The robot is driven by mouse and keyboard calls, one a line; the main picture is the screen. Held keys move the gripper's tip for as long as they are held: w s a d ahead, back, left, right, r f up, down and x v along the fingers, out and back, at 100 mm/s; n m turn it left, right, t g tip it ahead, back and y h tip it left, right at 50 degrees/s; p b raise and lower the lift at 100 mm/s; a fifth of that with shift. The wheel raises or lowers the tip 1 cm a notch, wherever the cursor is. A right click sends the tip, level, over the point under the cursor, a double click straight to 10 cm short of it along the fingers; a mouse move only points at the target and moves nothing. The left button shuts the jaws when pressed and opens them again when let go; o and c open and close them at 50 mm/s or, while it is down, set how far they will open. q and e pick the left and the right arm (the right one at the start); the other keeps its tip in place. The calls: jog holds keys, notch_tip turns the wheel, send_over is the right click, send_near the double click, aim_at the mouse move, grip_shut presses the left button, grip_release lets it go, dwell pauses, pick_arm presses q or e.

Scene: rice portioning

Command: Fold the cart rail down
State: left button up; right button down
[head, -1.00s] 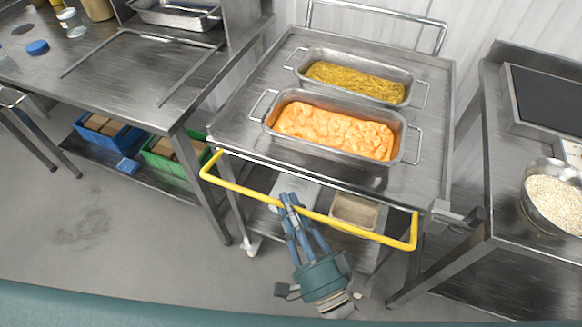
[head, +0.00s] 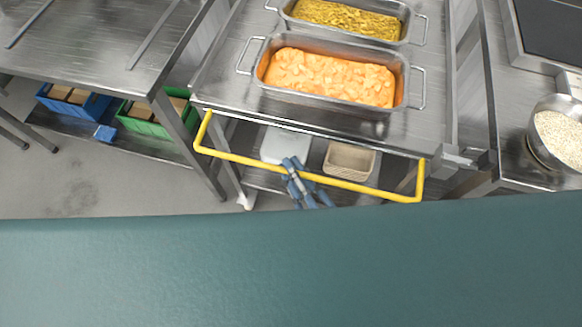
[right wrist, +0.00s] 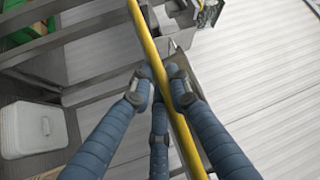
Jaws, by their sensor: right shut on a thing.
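The yellow cart rail (head: 250,163) runs across the front of the metal cart (head: 300,113), sticking out from its near edge. It also shows in the right wrist view (right wrist: 147,40), running down between my fingers. My right gripper (head: 290,170) is shut on the rail, a little right of the rail's left half. In the right wrist view my right gripper (right wrist: 160,88) has blue fingers on both sides of the yellow bar. My left gripper is not in view. My teal body part hides the lower half of the head view.
An orange-filled pan (head: 328,78) and a yellow-filled pan (head: 347,20) stand on the cart top. A white-lidded box (head: 285,146) and a tan container (head: 349,159) sit on the lower shelf. A table with a bowl of grains (head: 560,138) is close on the right.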

jog(key=c, duration=1.6)
grip_release()
jog(key=shift+w+d+r, duration=0.15)
jog(key=shift+w, duration=0.1)
jog(key=shift+c, duration=0.2)
jog(key=shift+s, duration=0.15)
jog(key=v, duration=1.1)
jog(key=shift+s+d+f, duration=0.2)
jog(key=shift+s+f, duration=0.05)
